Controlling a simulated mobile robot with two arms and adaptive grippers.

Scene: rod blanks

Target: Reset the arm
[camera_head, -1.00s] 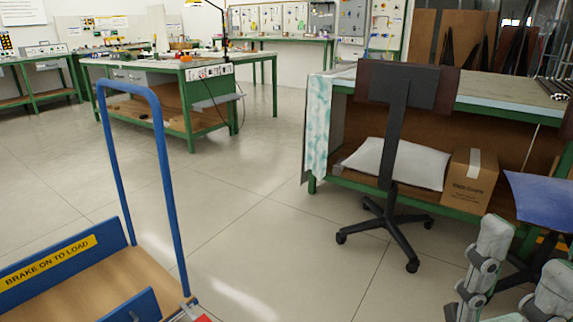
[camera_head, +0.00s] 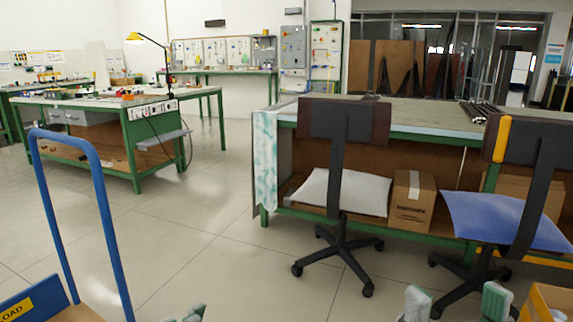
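My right gripper (camera_head: 456,303) shows at the bottom edge right of centre. Its two pale grey-green fingertips stand well apart, with nothing seen between them. A small pale green-grey piece at the bottom edge left of centre looks like the tip of my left gripper (camera_head: 192,314). The rest of it is below the picture, so its opening is hidden. Dark rod blanks (camera_head: 481,111) lie together on the right part of the workbench top (camera_head: 420,115), far from both grippers.
A blue-framed trolley (camera_head: 108,225) stands at the lower left. Two office chairs (camera_head: 340,190) (camera_head: 515,215) stand before the workbench. A cardboard box (camera_head: 412,205) sits on its lower shelf. A yellow-orange container (camera_head: 545,298) is at lower right. The middle floor is clear.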

